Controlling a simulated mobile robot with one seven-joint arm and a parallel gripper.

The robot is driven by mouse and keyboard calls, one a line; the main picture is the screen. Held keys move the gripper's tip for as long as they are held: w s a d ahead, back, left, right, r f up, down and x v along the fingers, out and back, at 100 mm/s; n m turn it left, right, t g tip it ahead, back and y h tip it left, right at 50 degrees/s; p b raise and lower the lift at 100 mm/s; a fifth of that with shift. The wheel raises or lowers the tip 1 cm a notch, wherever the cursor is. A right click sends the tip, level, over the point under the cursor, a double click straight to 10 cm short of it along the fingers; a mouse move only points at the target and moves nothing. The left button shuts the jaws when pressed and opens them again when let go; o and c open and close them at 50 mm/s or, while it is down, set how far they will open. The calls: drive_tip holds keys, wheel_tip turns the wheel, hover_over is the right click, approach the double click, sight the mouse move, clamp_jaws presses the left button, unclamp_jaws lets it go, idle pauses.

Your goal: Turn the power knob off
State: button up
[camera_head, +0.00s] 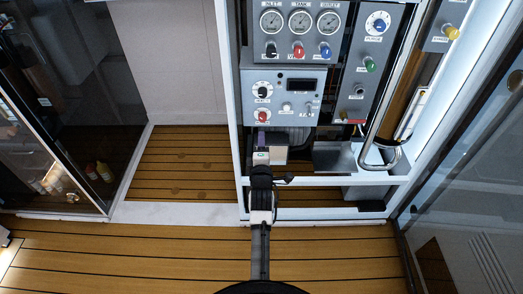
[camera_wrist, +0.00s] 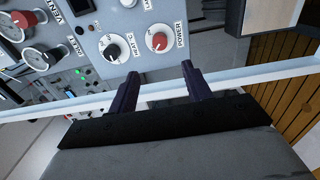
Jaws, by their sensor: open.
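The power knob (camera_wrist: 158,42) is a red round knob on a white dial, with the word POWER printed beside it. In the head view the red knob (camera_head: 262,116) sits at the lower left of the grey control panel, below a black knob. My gripper (camera_wrist: 160,73) is open and empty. Its two dark fingers are spread apart, and the knob lies beyond their tips, apart from them. In the head view my gripper (camera_head: 262,138) is just below the red knob. The knob's exact pointer angle is too small to tell.
The black knob (camera_wrist: 115,47) is close beside the power knob. A white frame bar (camera_wrist: 230,79) crosses behind my fingers. Gauges (camera_head: 300,21) and coloured valve knobs are higher up. A bent metal pipe (camera_head: 384,110) stands to the right. The wooden floor (camera_head: 130,240) is clear.

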drive_tip(key=shift+s, duration=1.05)
